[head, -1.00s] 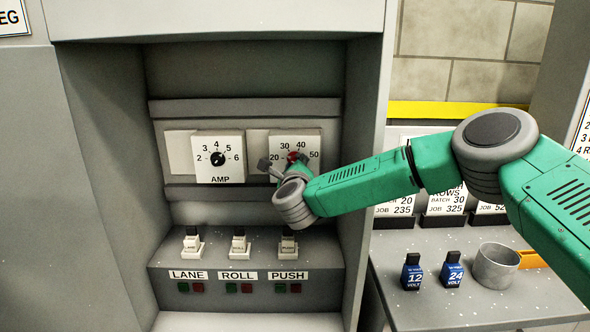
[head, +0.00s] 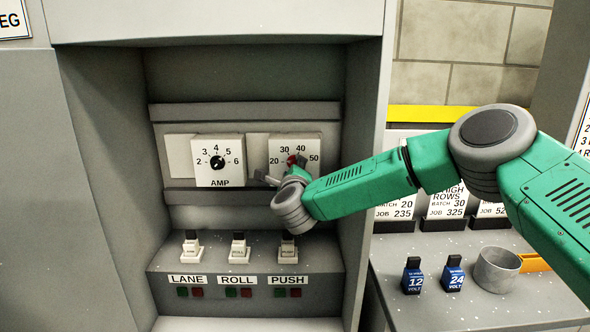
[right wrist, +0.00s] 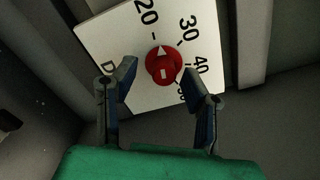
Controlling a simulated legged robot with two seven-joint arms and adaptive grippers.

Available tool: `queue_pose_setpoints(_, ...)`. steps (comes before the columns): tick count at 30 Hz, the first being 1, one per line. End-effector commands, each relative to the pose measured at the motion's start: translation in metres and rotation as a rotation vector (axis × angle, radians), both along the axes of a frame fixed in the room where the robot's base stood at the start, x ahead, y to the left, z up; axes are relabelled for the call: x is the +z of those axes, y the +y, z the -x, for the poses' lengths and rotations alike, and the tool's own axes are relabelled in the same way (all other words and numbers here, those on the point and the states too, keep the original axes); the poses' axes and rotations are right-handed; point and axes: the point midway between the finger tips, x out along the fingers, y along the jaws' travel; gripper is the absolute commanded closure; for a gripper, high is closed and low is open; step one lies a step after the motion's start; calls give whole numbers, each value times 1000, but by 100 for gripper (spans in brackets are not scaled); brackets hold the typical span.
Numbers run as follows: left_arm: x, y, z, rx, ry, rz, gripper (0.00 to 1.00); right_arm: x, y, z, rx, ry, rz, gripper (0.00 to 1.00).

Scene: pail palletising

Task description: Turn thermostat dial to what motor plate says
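The red dial (right wrist: 163,66) sits on a white plate (right wrist: 110,40) marked 20, 30, 40 and 50. In the right wrist view its white pointer lies between the 20 and 30 marks. My right gripper (right wrist: 160,84) is open, its fingers on either side of the dial with gaps to it. In the head view my right gripper (head: 282,170) is in front of the red dial (head: 292,160) and hides the plate's lower part. My left gripper is not in view. No plate readable as the motor plate shows.
A white AMP dial plate (head: 218,178) with a black knob is left of the red dial. Below are LANE (head: 191,245), ROLL (head: 238,246) and PUSH (head: 287,250) switches. The recess's right wall (head: 362,180) is close to my right forearm. A grey cup (head: 496,270) stands on the right-hand shelf.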

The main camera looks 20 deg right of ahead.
Motion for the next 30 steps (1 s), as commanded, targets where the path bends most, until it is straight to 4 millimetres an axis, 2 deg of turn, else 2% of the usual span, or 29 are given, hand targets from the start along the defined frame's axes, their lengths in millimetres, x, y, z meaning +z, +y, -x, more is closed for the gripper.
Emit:
queue_pose_setpoints(8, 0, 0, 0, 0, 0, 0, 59, 2, -2, 0, -4, -3, -1, 59)
queue_pose_setpoints(13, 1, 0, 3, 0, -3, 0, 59, 1, 1, 11, -3, -2, -2, 59)
queue_pose_setpoints(24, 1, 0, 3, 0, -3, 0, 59, 0, 23, 82, -1, -1, -2, 59)
queue_pose_setpoints(30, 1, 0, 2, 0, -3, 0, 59, -1, 31, 107, -2, 1, -1, 59)
